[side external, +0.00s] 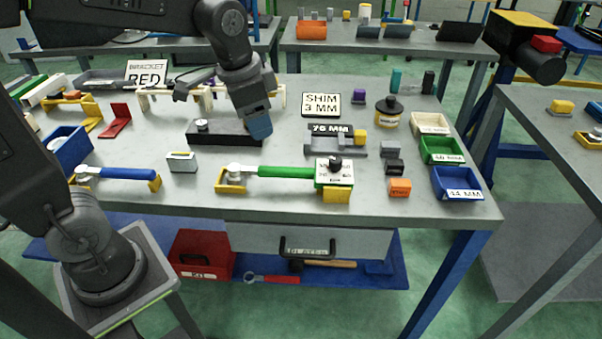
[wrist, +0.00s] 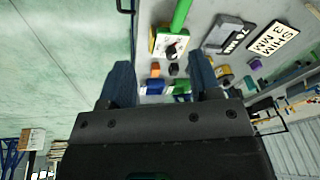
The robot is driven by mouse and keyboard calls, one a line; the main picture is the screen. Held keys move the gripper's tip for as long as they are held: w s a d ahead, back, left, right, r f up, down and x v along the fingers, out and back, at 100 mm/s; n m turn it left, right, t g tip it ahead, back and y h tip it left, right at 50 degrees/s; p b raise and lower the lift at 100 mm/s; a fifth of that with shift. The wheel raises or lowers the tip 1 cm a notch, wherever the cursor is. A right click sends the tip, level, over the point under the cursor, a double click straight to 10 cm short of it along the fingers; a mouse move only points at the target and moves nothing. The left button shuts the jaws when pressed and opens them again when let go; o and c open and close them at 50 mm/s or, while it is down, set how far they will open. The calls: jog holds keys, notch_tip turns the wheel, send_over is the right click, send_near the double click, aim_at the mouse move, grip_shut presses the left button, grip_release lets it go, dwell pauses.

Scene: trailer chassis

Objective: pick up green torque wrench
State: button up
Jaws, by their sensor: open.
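The green torque wrench (side external: 288,172) lies across yellow cradles near the front edge of the table in the side view. Its silver head is at the left, and its right end meets a white labelled block with a black knob (side external: 335,164). In the wrist view its green handle (wrist: 181,17) shows at the top, beside that block. My gripper (side external: 260,128) is above the table, behind and left of the handle's middle, apart from it. In the wrist view my gripper (wrist: 162,85) has its two blue fingers spread with nothing held between them.
A blue-handled wrench (side external: 125,173) lies in cradles to the left. A dark tray (side external: 225,139) is below my gripper. A small grey box (side external: 182,162) stands between the wrenches. Green (side external: 440,150) and blue (side external: 456,184) bins line the right edge. Bare table lies along the front.

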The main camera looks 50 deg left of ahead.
aim_at(298, 169)
jog(key=w+a+f+m+g, duration=0.1)
jog(key=w+f+m+g, duration=0.25)
jog(key=w+f, duration=0.6)
jog(key=shift+m+t, duration=0.45)
jog(key=f, duration=0.8)
jog(key=w+f, duration=0.1)
jog(key=f, duration=0.3)
jog(key=shift+a, duration=0.25)
jog(key=c, duration=1)
jog(key=shift+w, duration=0.1)
grip_shut()
jog(key=shift+r, duration=0.15)
